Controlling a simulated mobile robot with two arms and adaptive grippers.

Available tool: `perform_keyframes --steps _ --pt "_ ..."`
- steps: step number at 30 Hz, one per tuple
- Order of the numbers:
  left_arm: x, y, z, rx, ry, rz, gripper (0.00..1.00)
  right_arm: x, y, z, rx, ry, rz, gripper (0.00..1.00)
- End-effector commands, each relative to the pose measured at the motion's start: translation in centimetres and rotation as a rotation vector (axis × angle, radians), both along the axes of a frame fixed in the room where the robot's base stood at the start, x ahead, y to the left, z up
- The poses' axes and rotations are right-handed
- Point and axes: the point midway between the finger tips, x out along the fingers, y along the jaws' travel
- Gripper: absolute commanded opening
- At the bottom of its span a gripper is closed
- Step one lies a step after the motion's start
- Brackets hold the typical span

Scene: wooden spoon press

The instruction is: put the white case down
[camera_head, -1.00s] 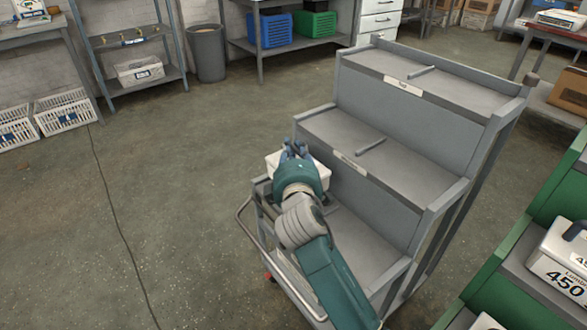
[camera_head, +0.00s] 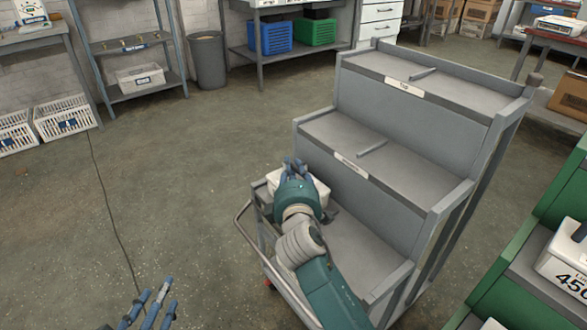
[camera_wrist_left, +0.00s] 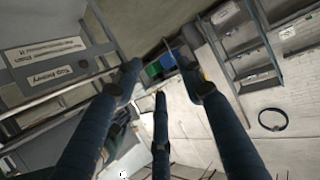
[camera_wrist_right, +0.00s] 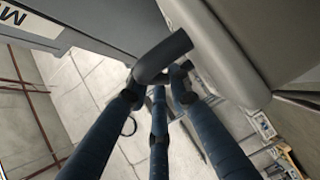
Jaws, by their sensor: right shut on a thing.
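The white case (camera_head: 273,179) is at the left end of the cart's lowest step (camera_head: 352,245). My right gripper (camera_head: 293,163) is over it, shut on its dark handle, and hides much of it. In the right wrist view the fingers (camera_wrist_right: 158,78) close around the handle (camera_wrist_right: 163,56), with the pale case wall (camera_wrist_right: 222,62) beside it. Whether the case bottom touches the step is hidden. My left gripper (camera_head: 150,308) is open and empty at the bottom left, over the floor. Its fingers (camera_wrist_left: 160,85) are spread in the left wrist view.
The grey stepped cart has a middle step (camera_head: 400,172) and a top step (camera_head: 450,90), both bare apart from low dividers. A green rack (camera_head: 520,265) with a white case marked 450 (camera_head: 562,262) stands at the right. Open floor (camera_head: 180,190) lies left.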

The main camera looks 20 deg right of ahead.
Motion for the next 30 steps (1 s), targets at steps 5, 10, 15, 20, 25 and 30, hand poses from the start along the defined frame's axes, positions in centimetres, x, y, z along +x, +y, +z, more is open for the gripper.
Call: perform_keyframes --steps 5,10,15,20,25,30 --pt "0.0 0.0 0.0 0.000 0.000 0.000 0.40 0.0 0.0 0.3 -0.001 -0.005 0.000 0.00" --pt "0.2 -0.1 0.4 -0.004 -0.018 -0.001 0.40 0.0 0.0 -0.1 0.000 0.000 0.000 0.24" --pt "0.2 -0.1 0.4 -0.004 -0.018 -0.001 0.40 0.0 0.0 -0.1 0.000 0.000 0.000 0.39" --pt "0.2 -0.1 0.4 -0.004 -0.017 -0.001 0.40 0.0 0.0 -0.1 0.000 0.000 0.000 0.39" --pt "-0.2 0.1 -0.2 0.004 0.018 0.001 0.40 -0.5 0.2 0.1 0.000 0.001 0.001 0.39" --pt "-2.1 1.0 -2.9 0.035 0.151 0.010 0.40 -3.0 0.7 0.5 0.001 0.002 0.000 0.39"
